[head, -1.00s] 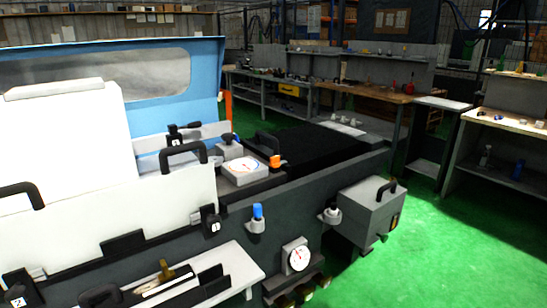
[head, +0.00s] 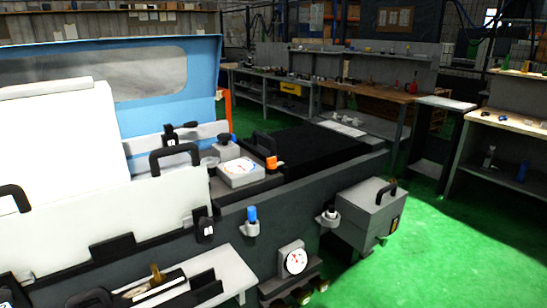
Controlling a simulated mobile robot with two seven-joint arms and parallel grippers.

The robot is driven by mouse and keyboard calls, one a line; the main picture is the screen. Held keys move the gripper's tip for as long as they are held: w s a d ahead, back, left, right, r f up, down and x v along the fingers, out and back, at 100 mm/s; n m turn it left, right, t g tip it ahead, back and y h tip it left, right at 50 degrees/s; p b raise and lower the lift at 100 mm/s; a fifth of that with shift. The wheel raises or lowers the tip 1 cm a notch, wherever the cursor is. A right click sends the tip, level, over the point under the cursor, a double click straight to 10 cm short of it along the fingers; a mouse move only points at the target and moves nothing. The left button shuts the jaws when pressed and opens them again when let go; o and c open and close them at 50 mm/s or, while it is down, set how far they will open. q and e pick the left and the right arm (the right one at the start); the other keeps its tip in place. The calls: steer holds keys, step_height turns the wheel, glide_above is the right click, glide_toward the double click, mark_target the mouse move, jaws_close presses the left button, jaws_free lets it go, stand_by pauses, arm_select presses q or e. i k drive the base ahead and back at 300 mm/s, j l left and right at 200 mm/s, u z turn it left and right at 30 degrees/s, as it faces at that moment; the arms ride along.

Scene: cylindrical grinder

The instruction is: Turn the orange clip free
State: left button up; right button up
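The small orange clip (head: 271,162) sits at the right side of a grey gauge box with a round white dial (head: 240,171), on top of the dark machine bed. Its lower part is hard to make out at this size. Neither of my grippers shows in the head view.
The cylindrical grinder's white cover with a black handle (head: 175,157) stands left of the gauge box. A blue-topped knob (head: 251,221), a second dial (head: 295,261) and a grey box with a handle (head: 369,211) are on the front. Green floor (head: 440,255) is clear at the right.

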mark_target(271, 162)
steer(key=i+l, duration=0.15)
steer(key=l, duration=0.15)
steer(key=i+l+u, duration=0.1)
steer(key=l, duration=0.25)
steer(key=i+l, duration=0.25)
steer(key=i+l+u, duration=0.1)
steer(key=l, duration=0.3)
steer(key=i+l, duration=0.2)
steer(key=l, duration=0.15)
steer(key=i+l+u, duration=0.1)
steer(key=l, duration=0.25)
